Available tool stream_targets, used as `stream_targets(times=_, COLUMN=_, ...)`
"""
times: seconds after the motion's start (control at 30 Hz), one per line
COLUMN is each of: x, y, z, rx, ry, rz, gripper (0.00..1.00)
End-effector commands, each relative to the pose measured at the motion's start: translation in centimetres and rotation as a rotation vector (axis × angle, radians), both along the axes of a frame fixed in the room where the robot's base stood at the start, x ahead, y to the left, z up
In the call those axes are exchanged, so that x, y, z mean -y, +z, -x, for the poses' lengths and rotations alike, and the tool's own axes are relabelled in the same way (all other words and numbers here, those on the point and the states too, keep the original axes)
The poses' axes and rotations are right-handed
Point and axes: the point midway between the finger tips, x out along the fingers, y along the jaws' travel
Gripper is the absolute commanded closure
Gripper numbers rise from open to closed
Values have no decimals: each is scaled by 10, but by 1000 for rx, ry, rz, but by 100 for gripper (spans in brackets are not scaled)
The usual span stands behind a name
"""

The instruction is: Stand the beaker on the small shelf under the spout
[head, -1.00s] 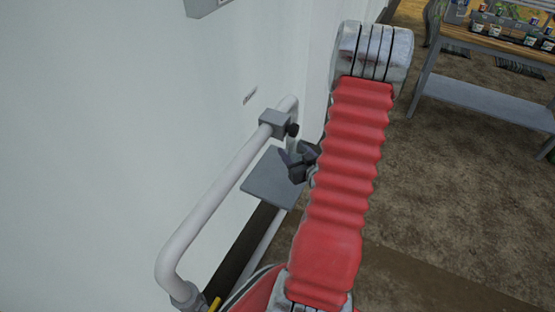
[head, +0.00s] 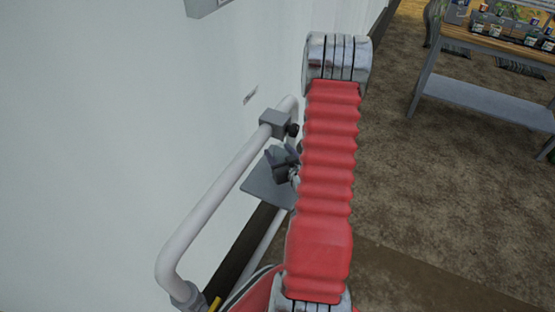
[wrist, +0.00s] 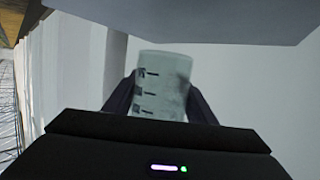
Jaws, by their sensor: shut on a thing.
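The beaker (wrist: 162,84), pale and see-through with dark marks, shows in the wrist view between the two dark fingers of my gripper (wrist: 161,99), which is shut on it. In the head view my gripper (head: 282,163) is partly behind my red arm, and I cannot make out the beaker there. The small grey shelf (head: 263,191) lies below the white pipe, and my gripper overlaps its upper right part in the picture. I cannot tell the height between beaker and shelf. The spout is not clearly seen.
The white pipe (head: 215,178) carries a grey clamp (head: 275,122) with a black knob, close to my gripper. A white wall (head: 110,130) stands at left. A flat grey surface (wrist: 190,18) spans the wrist view's top. A bench (head: 480,90) stands far right.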

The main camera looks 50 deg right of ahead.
Motion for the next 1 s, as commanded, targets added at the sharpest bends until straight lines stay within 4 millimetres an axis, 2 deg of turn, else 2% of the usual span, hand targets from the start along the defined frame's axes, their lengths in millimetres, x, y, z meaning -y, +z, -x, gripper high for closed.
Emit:
stream_targets(times=0.27, x=0, y=-3, z=0, rx=-1, ry=0, rz=-1, gripper=71)
stream_targets(times=0.67, x=-1, y=-35, z=-3, rx=-1, ry=0, rz=-2, gripper=71)
stream_targets(times=1.0, x=-1, y=-36, z=-4, rx=-1, ry=0, rz=0, gripper=71)
